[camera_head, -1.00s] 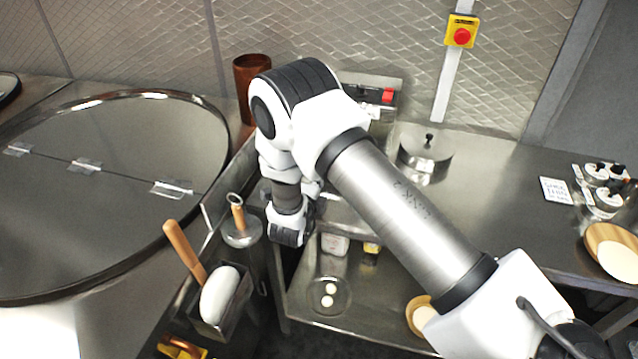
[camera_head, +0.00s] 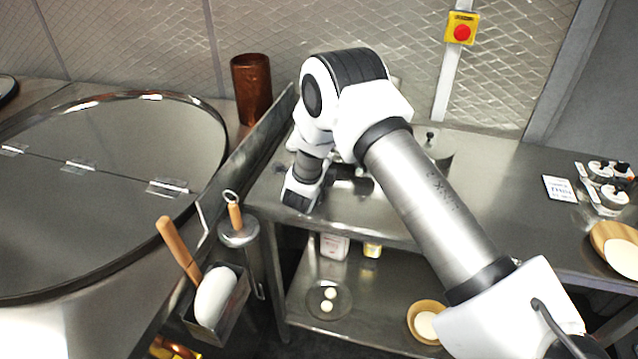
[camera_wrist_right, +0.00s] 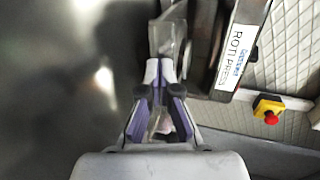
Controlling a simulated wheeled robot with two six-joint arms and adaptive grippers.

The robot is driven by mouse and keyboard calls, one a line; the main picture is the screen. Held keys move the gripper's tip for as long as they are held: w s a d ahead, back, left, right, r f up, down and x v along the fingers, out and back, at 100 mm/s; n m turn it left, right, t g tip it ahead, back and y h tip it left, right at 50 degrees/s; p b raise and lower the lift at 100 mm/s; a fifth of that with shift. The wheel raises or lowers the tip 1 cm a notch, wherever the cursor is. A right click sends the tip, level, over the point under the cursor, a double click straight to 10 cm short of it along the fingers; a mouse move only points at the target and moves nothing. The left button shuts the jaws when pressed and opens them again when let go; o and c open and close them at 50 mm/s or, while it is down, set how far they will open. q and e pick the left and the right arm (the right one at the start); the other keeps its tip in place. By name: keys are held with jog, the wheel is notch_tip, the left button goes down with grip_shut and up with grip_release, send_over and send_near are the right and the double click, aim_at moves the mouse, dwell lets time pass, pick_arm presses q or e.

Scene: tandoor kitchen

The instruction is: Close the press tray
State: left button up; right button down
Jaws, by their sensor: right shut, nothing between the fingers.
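My right gripper (camera_head: 300,196) is above the left part of the steel counter and points down. In the right wrist view its fingers (camera_wrist_right: 162,72) are together with nothing held between them. The press (camera_wrist_right: 237,45), labelled "ROTI PRESS", is in the upper right of that view, just beyond and to the right of the fingertips. A pale, glossy piece (camera_wrist_right: 168,38) shows right past the fingertips; I cannot tell whether it is the tray or whether the fingers touch it. In the head view my arm hides most of the press. My left gripper is not in view.
A large round lid (camera_head: 120,150) lies at the left, beside a brown cup (camera_head: 251,88). A lidded steel pot (camera_head: 437,150) stands behind my arm. Lower shelf holds a round plate (camera_head: 340,306). A red emergency button (camera_head: 461,32) is on the wall. Counter (camera_head: 500,190) at right is partly clear.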

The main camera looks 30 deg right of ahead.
jog(key=w+d+b, duration=0.1)
jog(key=w+d, duration=0.1)
jog(key=w+d+b, duration=0.2)
jog(key=d, duration=0.1)
jog(key=w+d+b, duration=0.1)
jog(key=w+d, duration=0.1)
jog(key=d, duration=0.1)
jog(key=shift+w+f+b, duration=0.2)
jog(key=shift+w+b, duration=0.1)
jog(key=shift+w, duration=0.1)
jog(key=shift+r, duration=0.4)
jog(key=shift+w, duration=0.1)
